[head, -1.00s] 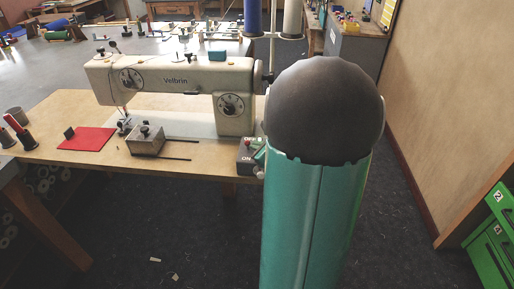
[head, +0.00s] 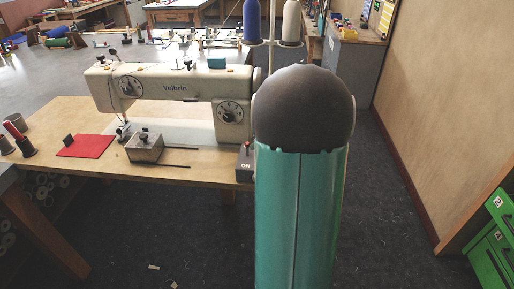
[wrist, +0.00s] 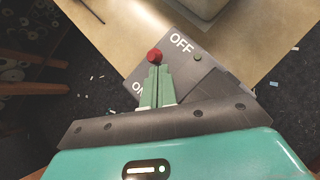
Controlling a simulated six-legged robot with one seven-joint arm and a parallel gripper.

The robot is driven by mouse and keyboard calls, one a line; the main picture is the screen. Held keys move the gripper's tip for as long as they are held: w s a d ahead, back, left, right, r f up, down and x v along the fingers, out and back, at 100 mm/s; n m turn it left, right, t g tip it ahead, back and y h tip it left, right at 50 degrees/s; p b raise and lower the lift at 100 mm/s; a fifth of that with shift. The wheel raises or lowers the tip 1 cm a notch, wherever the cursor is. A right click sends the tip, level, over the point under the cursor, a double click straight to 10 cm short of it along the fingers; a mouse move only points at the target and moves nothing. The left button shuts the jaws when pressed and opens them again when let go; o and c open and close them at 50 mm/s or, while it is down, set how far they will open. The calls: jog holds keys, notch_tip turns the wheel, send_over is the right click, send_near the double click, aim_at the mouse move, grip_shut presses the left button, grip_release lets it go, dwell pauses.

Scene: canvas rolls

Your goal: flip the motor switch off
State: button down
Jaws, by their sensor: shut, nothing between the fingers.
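The motor switch is a grey box (wrist: 207,76) at the edge of the sewing table, marked OFF and ON, with a red-knobbed lever (wrist: 154,56). In the head view the box (head: 245,168) shows at the table's right end, partly hidden by my arm; its ON mark and red knob (head: 247,145) show. My gripper (wrist: 155,68) is shut and empty in the wrist view. Its pale green fingers lie over the box, tips right at the red knob. I cannot tell whether they touch it, or which way the lever leans. My arm hides the gripper in the head view.
A cream sewing machine (head: 175,92) stands on the wooden table (head: 60,118). A metal block (head: 145,148) and a red cloth (head: 85,145) lie in front. Thread cones (head: 252,22) stand behind my arm.

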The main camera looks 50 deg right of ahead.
jog(key=shift+w+d+g, duration=0.1)
jog(key=shift+d+g, duration=0.05)
jog(key=shift+g, duration=0.15)
jog(key=shift+r, duration=0.15)
jog(key=shift+r, duration=0.65)
jog(key=shift+r, duration=0.1)
jog(key=d+v, duration=0.1)
jog(key=v, duration=0.8)
jog(key=shift+d+r, duration=0.2)
jog(key=shift+r, duration=0.25)
jog(key=shift+w+a, duration=0.1)
